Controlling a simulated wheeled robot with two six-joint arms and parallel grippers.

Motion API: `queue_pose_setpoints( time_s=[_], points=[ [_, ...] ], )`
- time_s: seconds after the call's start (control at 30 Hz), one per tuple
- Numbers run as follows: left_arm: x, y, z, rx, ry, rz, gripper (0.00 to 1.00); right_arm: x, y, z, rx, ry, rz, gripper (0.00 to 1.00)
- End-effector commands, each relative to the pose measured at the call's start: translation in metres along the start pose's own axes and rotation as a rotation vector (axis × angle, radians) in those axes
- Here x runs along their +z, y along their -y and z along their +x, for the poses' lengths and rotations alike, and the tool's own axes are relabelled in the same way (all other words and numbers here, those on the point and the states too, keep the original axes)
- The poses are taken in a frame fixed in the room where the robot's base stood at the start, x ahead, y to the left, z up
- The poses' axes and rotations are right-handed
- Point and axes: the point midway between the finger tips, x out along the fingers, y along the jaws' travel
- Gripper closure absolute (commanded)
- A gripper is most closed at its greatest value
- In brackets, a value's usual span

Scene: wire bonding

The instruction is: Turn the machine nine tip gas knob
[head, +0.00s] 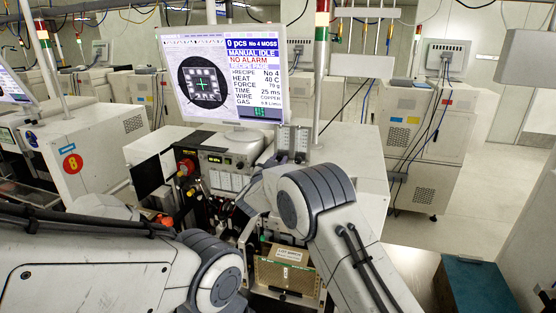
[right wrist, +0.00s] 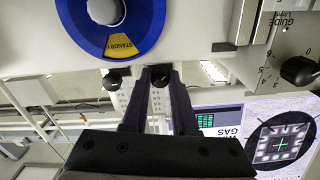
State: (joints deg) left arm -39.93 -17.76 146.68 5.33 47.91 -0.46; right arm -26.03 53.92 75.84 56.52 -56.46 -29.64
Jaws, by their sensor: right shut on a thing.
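My right gripper (right wrist: 158,72) is shut on a small black knob (right wrist: 160,80) below the pale machine panel in the right wrist view. One dark finger stands on each side of the knob, which is partly hidden. A second black knob (right wrist: 112,80) is just left of the fingers and apart from them. In the head view my right arm reaches forward to the machine front (head: 222,165), near two upright gauges (head: 293,139). The held knob is hidden there by my arm. My left arm comes in from the left, and its gripper is not visible.
A monitor (head: 222,80) stands above the machine and reads MANUAL IDLE. A blue disc (right wrist: 112,25) marked STANDBY and another black knob (right wrist: 298,70) are near my right gripper. A gold-coloured fixture (head: 290,275) lies below my arms.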

Motion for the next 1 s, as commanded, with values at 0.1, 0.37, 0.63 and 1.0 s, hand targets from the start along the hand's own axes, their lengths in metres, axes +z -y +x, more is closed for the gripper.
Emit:
queue_pose_setpoints(
  time_s=[0.1,0.37,0.63,1.0],
  points=[
    [0.000,0.000,-0.005,0.000,0.000,0.001,0.50,-0.001,0.001,0.000,-0.001,0.001,-0.090,1.00],
    [-0.001,-0.001,-0.010,0.000,0.000,0.000,0.50,-0.001,0.001,-0.001,-0.002,0.001,-0.251,1.00],
    [-0.001,-0.001,-0.013,0.000,0.000,0.000,0.50,0.000,0.001,-0.001,-0.002,0.001,-0.337,1.00],
    [-0.001,-0.001,-0.013,0.000,0.000,0.000,0.50,0.001,0.001,-0.001,-0.002,0.000,-0.352,1.00]
  ],
)
